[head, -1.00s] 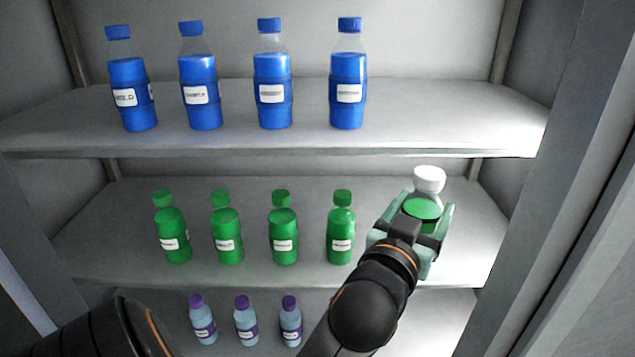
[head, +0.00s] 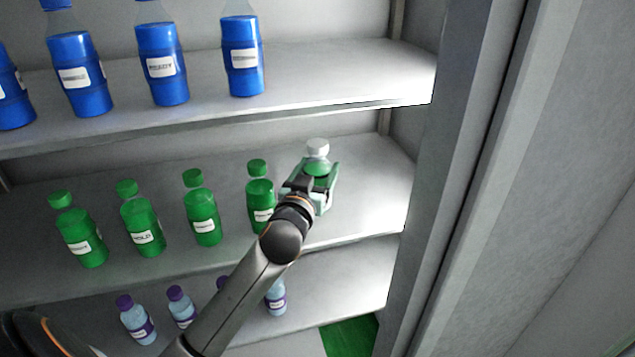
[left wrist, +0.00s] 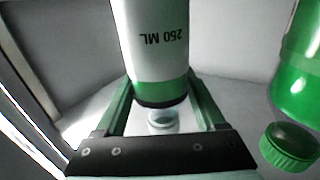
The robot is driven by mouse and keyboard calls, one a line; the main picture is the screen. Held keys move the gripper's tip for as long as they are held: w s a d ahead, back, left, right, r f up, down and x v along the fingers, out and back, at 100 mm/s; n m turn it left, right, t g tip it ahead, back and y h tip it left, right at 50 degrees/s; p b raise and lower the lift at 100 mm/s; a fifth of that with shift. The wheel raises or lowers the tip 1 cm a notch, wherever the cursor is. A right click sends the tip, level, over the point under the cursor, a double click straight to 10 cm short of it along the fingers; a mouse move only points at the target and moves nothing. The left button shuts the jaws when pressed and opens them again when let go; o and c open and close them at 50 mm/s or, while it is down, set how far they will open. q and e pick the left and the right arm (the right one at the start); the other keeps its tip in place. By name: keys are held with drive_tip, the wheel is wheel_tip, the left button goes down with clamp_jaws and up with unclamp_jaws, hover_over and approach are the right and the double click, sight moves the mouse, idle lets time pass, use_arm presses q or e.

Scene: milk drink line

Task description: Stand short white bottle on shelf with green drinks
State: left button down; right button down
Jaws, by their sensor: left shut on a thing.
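My left gripper (head: 312,186) is shut on the short white bottle (head: 317,148), with one finger on each side of it. The bottle's white cap and green upper part show above the gripper in the head view. In the left wrist view its white body (left wrist: 162,40) bears "250 ML" and a green band, upside down in the picture. The gripper is over the middle shelf (head: 375,190), right of the green drinks (head: 202,215). The gripper hides the bottle's base in the head view, so I cannot tell whether it touches the shelf. My right gripper is not in view.
The nearest green bottle (head: 260,190) stands close left of my gripper. Blue bottles (head: 162,62) stand on the shelf above, and purple-capped bottles (head: 137,320) below. A grey upright (head: 460,150) bounds the right side. Bare shelf lies between it and my gripper.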

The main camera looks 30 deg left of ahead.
sight(318, 182)
use_arm(q)
wheel_tip(318, 182, down, 3)
drive_tip(key=shift+a+f, duration=0.1)
drive_tip(key=shift+f, duration=0.15)
unclamp_jaws()
idle(0.3)
